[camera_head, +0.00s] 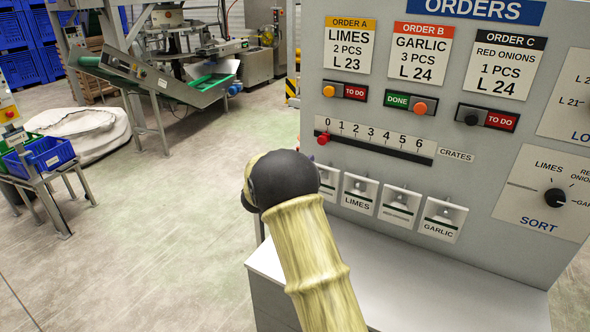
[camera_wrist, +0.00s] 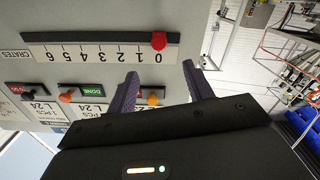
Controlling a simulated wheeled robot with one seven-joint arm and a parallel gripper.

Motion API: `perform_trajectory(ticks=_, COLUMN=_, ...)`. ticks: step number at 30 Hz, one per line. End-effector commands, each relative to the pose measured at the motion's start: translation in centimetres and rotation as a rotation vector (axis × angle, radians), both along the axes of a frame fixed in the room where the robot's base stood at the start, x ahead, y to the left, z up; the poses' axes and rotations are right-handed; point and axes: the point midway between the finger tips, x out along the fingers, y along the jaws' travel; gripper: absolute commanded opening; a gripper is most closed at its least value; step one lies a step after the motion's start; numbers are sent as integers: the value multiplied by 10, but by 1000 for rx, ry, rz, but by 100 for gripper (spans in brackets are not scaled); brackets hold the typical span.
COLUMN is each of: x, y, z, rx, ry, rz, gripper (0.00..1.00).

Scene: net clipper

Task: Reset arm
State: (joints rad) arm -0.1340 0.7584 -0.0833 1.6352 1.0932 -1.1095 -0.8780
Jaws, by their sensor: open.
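My arm reaches up from the bottom middle of the camera_head view, its dark rounded wrist joint (camera_head: 285,178) in front of the panel's lower left. My gripper is hidden behind it there. In the camera_wrist view my gripper (camera_wrist: 159,70) is open, its two dark fingers spread toward the panel with nothing held. That view shows the panel upside down. The red crates knob (camera_wrist: 159,41) at 0 appears just beyond the fingertips, and the order A yellow-orange knob (camera_wrist: 152,98) between the fingers. I cannot tell the gap to the panel.
The grey orders panel (camera_head: 305,75) fills the right. Order B's switch (camera_head: 410,104) shows DONE; order A's (camera_head: 345,91) and order C's (camera_head: 487,118) show TO DO. A ledge (camera_head: 440,290) juts out below. Open floor (camera_head: 160,230) lies left, with a conveyor (camera_head: 155,75) and blue crate (camera_head: 40,157).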

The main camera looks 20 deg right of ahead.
Motion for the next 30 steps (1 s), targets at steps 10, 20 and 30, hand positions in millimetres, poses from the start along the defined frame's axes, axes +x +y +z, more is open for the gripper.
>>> perform_trajectory(ticks=10, x=-13, y=15, z=0, rx=1, ry=1, rz=0, gripper=52)
perform_trajectory(ticks=20, x=-13, y=15, z=0, rx=4, ry=2, rz=8, gripper=52)
perform_trajectory(ticks=30, x=-35, y=51, z=-8, rx=222, ry=133, rz=341, gripper=52)
